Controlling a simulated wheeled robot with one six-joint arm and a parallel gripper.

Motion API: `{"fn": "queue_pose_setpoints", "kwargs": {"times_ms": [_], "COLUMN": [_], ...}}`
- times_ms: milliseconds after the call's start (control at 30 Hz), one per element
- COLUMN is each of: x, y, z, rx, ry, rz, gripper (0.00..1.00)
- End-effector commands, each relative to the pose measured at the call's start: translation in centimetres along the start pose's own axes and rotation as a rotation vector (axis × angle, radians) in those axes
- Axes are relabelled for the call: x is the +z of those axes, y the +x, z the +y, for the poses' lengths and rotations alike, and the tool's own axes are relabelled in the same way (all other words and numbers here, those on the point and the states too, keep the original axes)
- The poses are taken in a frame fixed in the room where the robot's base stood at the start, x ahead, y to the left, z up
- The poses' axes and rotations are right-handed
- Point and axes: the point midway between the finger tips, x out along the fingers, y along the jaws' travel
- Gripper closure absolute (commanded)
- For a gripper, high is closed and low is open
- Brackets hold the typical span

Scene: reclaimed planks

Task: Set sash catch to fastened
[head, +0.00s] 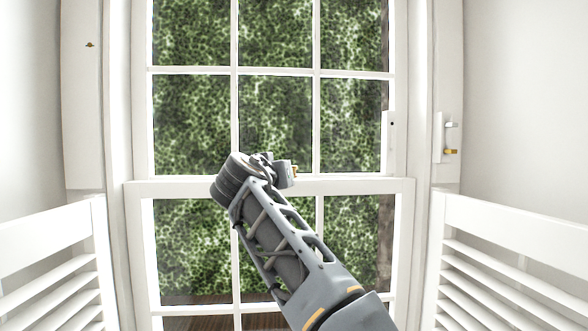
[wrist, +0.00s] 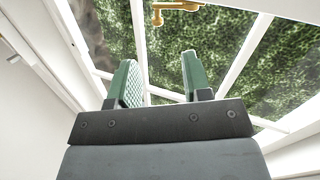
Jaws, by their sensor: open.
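The sash catch (wrist: 176,7) is a brass fitting at the top edge of the wrist view, partly cut off. In the head view a small brass bit (head: 294,171) shows at the meeting rail, mostly hidden behind my arm. My gripper (wrist: 158,60) has two green fingers standing apart with nothing between them. They point towards the catch, with a visible gap before it. My fingers are hidden behind my wrist in the head view. I cannot tell whether the catch is fastened.
The white sash window has an upper sash and a lower sash (head: 180,187) with foliage behind. White louvred shutters stand at left (head: 50,225) and right (head: 510,222). A white bracket with a brass-tipped peg (head: 450,151) is on the right frame. A small brass piece (head: 90,44) is on the left frame.

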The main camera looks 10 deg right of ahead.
Motion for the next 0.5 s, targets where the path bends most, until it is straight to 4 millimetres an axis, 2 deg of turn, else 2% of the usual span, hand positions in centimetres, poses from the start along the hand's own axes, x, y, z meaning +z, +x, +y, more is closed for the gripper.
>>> {"fn": "queue_pose_setpoints", "kwargs": {"times_ms": [267, 367, 500], "x": [-0.9, -1.1, -1.3], "y": [0.4, 1.4, 3.9], "z": [0.4, 0.5, 0.7], "rx": [0.02, 0.021, 0.023], "ry": [0.184, 0.197, 0.196], "rz": [0.047, 0.046, 0.044], "gripper": [0.55, 0.55, 0.55]}}
